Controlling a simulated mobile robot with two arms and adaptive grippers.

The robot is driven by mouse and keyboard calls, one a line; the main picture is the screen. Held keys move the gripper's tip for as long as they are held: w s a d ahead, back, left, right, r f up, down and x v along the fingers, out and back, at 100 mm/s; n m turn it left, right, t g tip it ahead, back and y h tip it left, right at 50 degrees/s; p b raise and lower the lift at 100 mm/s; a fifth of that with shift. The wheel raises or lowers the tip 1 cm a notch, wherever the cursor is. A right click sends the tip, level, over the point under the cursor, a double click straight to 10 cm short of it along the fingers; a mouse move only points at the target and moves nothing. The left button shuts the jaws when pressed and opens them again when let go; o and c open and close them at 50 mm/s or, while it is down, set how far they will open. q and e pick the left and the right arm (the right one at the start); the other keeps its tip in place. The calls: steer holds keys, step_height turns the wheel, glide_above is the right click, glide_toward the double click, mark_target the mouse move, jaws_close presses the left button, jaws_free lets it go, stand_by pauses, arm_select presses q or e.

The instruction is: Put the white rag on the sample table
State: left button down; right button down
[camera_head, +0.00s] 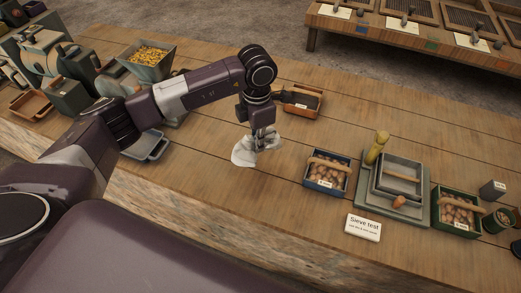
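The white rag (243,153) is crumpled and hangs around the fingertips of my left gripper (263,143), in the middle of the head view. The gripper points down and looks shut on the rag, though the cloth hides part of its fingertips. The rag is at or just above the near wooden table (215,190); I cannot tell if it touches. A second wooden table (420,38) with trays and cards stands at the top right; no readable label shows which table is the sample table. My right gripper is not in view.
Right of the rag are a blue crate of nuts or potatoes (324,184), stacked sieves (398,172), a green crate (458,223) and a "Sieve test" card (362,227). An orange tray (302,103) lies behind. A hopper (147,71) and machinery stand left.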

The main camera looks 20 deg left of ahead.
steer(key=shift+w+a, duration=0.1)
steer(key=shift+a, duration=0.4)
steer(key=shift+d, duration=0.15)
